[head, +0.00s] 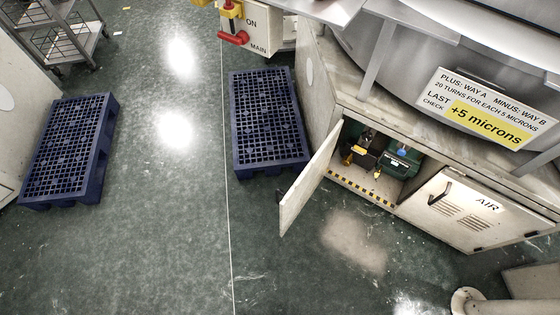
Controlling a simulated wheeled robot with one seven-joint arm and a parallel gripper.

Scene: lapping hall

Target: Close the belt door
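A pale cabinet door (308,182), which I take to be the belt door, stands open on the left of the machine's base. It swings out over the floor from the left side of its opening. A small dark part, perhaps its handle, shows at its outer edge. The open compartment (350,184) has a yellow-and-black striped sill and holds dark and green machinery. The door marked AIR (455,208), to the right, is shut and has a black handle and vents. My gripper is not in view.
A blue pallet (268,165) lies on the floor just left of the open door. Another blue pallet (72,190) lies at the far left. A wire trolley (62,35) stands at the upper left. The green floor in front of the door is clear.

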